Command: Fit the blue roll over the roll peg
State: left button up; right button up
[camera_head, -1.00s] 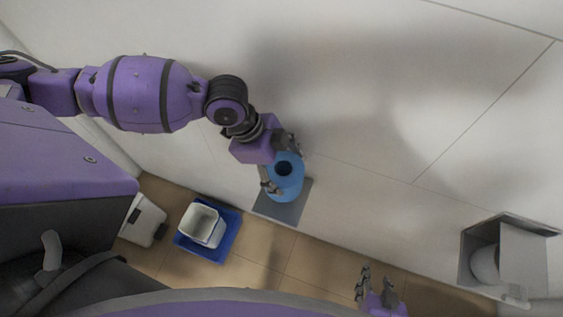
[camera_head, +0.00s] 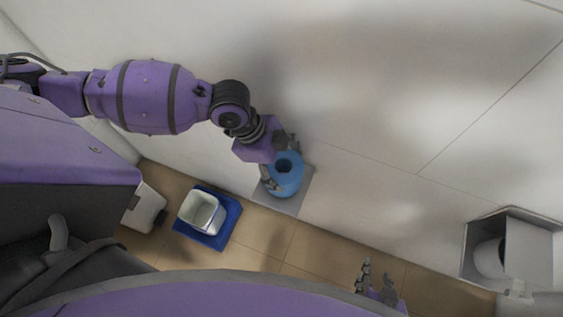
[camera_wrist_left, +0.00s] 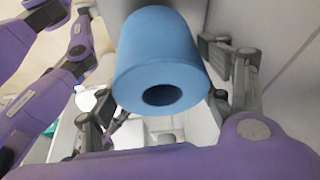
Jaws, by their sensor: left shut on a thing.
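The blue roll (camera_head: 285,183) is held in my left gripper (camera_head: 280,163), whose fingers lie on opposite sides of it. I cannot make out the roll peg. Whether the roll touches the plate is unclear. My right gripper (camera_head: 376,279) is low in the head view, fingers apart and empty.
A grey wall holder (camera_head: 537,257) with a white roll (camera_head: 489,257) is at the right. A white bin (camera_head: 198,211) stands on a blue tray (camera_head: 230,222) on the tan tiled floor, with a white box (camera_head: 145,210) to its left. The wall around the plate is bare.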

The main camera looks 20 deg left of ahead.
pick_arm(q)
jog(key=shift+f+b, duration=0.35)
jog(key=shift+f, duration=1.1)
dwell(0.5)
jog(key=o, duration=1.3)
jog(key=v, duration=1.2)
jog(key=shift+s+d, duration=0.1)
